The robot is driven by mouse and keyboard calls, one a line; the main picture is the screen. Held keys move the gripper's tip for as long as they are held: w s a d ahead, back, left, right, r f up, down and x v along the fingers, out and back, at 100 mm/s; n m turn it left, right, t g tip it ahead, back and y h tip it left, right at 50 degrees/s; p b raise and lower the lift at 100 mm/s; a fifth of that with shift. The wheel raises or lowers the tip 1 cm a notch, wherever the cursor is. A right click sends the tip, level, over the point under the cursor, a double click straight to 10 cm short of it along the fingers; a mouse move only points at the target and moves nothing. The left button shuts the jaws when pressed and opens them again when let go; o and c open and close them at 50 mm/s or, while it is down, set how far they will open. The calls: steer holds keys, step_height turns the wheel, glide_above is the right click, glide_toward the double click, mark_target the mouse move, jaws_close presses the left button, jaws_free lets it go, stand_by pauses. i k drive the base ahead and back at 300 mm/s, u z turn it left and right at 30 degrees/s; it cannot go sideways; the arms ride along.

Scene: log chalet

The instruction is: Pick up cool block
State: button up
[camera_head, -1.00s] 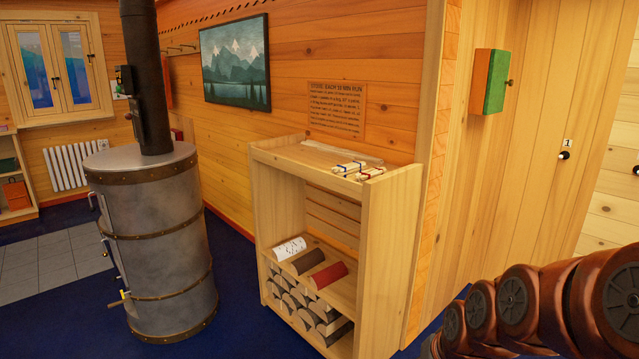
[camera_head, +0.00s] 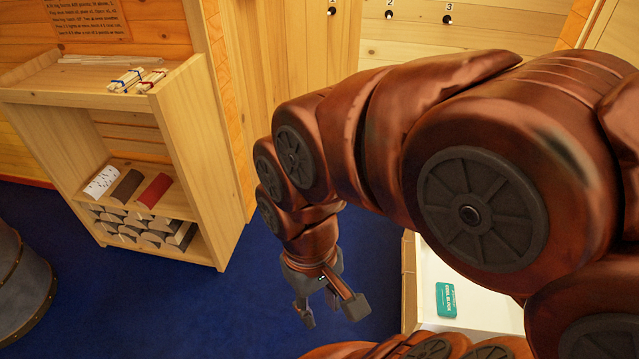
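The cool block is a small teal, flat block with white lettering (camera_head: 446,300). It lies inside a white-lined box (camera_head: 426,268) at the lower right, partly hidden behind my arm. My gripper (camera_head: 334,316) hangs pointing down over the blue floor, to the left of the box. Its fingers are spread apart with nothing between them. It is apart from the block and the box.
A wooden shelf (camera_head: 185,110) stands at the left, with bundled sticks (camera_head: 137,80) on top and several logs below. A metal stove (camera_head: 22,285) shows at the left edge. Blue floor (camera_head: 180,310) between shelf and box is clear. Numbered wooden doors stand behind.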

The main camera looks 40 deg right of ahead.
mark_target(445, 293)
steer(key=z, duration=2)
